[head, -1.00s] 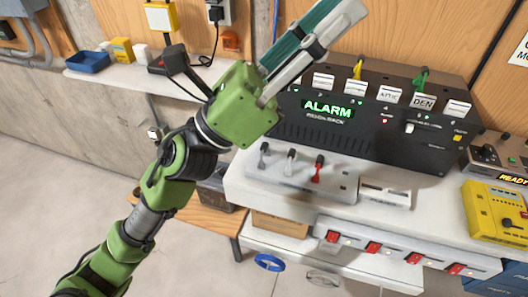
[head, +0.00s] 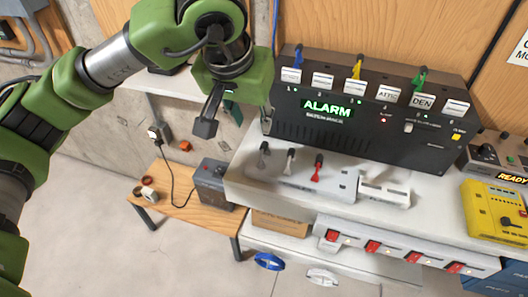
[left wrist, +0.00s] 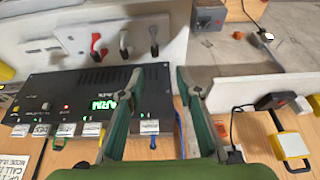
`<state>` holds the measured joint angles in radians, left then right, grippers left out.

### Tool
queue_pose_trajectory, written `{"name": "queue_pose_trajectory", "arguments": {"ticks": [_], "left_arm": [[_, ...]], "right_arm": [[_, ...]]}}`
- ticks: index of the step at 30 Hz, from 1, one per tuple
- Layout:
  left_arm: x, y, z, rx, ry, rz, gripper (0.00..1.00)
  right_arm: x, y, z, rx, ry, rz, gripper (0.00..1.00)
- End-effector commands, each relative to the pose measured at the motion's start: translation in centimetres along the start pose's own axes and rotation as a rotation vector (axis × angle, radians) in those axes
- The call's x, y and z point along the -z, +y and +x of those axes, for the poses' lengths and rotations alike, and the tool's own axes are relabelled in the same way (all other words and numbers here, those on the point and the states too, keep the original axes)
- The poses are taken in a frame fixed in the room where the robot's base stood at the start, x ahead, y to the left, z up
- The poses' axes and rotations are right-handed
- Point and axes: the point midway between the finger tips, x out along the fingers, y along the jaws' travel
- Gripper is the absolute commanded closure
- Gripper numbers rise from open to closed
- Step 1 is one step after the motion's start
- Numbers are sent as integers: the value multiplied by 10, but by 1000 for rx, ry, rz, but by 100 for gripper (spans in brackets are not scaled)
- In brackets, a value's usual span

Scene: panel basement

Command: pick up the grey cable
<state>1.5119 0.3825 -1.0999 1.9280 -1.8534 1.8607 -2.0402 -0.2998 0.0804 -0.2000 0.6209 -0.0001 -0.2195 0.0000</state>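The grey cable is most likely the dark grey plug (head: 264,153) at the left end of a white holder (head: 300,177) on the bench; white (head: 290,160) and red (head: 317,168) plugs stand beside it. In the left wrist view the grey plug (left wrist: 153,40) is upright beyond the fingertips, and nothing touches it. My left gripper (left wrist: 160,74) is open and empty, its fingers well apart. In the head view the left gripper (head: 233,112) hangs left of the black alarm panel (head: 350,115), above and left of the holder, its fingers partly hidden. My right gripper is not in view.
Blue (head: 297,56), yellow (head: 357,66) and green (head: 419,79) plugs stand on the panel's top. A small wooden table (head: 188,208) with a grey box (head: 212,182) is below left. A yellow device (head: 495,208) is at right. Red switches line the bench front.

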Motion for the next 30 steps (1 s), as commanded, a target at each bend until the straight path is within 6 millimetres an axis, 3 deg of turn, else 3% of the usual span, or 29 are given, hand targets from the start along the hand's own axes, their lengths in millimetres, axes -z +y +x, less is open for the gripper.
{"name": "queue_pose_trajectory", "arguments": {"ticks": [9, 19, 23, 30], "left_arm": [[-2, 2, 60, -5, -8, -2, 68], [-1, 7, 86, -8, -8, 0, 68], [0, 11, 104, -8, -9, -1, 68], [-1, 11, 128, -8, -4, -1, 68]], "right_arm": [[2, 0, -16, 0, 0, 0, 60], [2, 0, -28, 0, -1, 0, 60], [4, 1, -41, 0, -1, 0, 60], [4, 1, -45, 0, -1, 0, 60]]}}
